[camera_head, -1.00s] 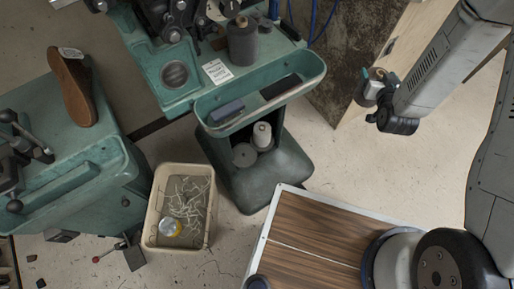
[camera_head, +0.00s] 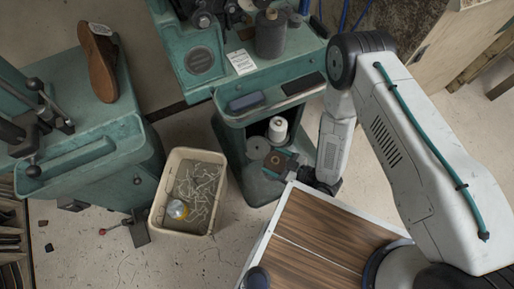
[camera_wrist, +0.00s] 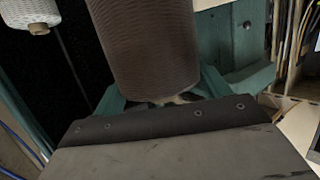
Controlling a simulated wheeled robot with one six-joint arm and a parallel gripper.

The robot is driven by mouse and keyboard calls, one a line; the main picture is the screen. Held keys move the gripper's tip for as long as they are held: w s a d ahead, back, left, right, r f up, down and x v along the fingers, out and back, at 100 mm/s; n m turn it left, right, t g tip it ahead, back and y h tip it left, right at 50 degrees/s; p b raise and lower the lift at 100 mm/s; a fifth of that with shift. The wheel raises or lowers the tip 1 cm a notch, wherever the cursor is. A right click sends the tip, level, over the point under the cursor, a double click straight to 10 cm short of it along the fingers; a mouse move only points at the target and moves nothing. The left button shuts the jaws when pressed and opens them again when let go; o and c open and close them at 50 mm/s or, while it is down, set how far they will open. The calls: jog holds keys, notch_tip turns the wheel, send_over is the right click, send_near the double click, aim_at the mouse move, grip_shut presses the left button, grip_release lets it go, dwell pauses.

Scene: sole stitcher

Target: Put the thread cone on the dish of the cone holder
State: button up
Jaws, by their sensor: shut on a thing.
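My gripper (camera_head: 284,164) is shut on a brown thread cone (camera_wrist: 148,45). In the head view the held cone (camera_head: 275,160) is small and partly hidden by my gripper, in front of the open niche of the green machine's stand. A white cone (camera_head: 278,128) stands behind, also in the wrist view (camera_wrist: 28,12). Contact with the disc cannot be told.
A green tray (camera_head: 268,101) juts out above the niche. A dark grey cone (camera_head: 271,36) stands on the machine. A bin of scraps (camera_head: 158,208) is at left, and a wood-topped surface (camera_head: 310,237) lies in front. The niche walls are close to my gripper.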

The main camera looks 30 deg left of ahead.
aim_at(274, 171)
jog(key=s+n+g, duration=0.1)
jog(key=s, duration=0.1)
jog(key=s+a+n+g, duration=0.1)
jog(key=shift+s+a+f+g, duration=0.2)
jog(key=shift+s+g, duration=0.1)
jog(key=shift+s, duration=0.05)
jog(key=shift+a+r+g, duration=0.25)
jog(key=shift+g, duration=0.05)
jog(key=shift+n, duration=0.3)
jog(key=shift+w+a+f, duration=0.8)
jog(key=shift+w+a, duration=0.85)
jog(key=shift+w, duration=0.4)
jog(key=shift+w+a+f, duration=0.8)
jog(key=shift+w+a, duration=0.8)
jog(key=shift+w, duration=0.4)
jog(key=shift+w+a+f, duration=0.8)
jog(key=shift+w+a, duration=0.85)
jog(key=shift+w, duration=0.4)
jog(key=shift+f, duration=0.1)
jog(key=o, duration=1.5)
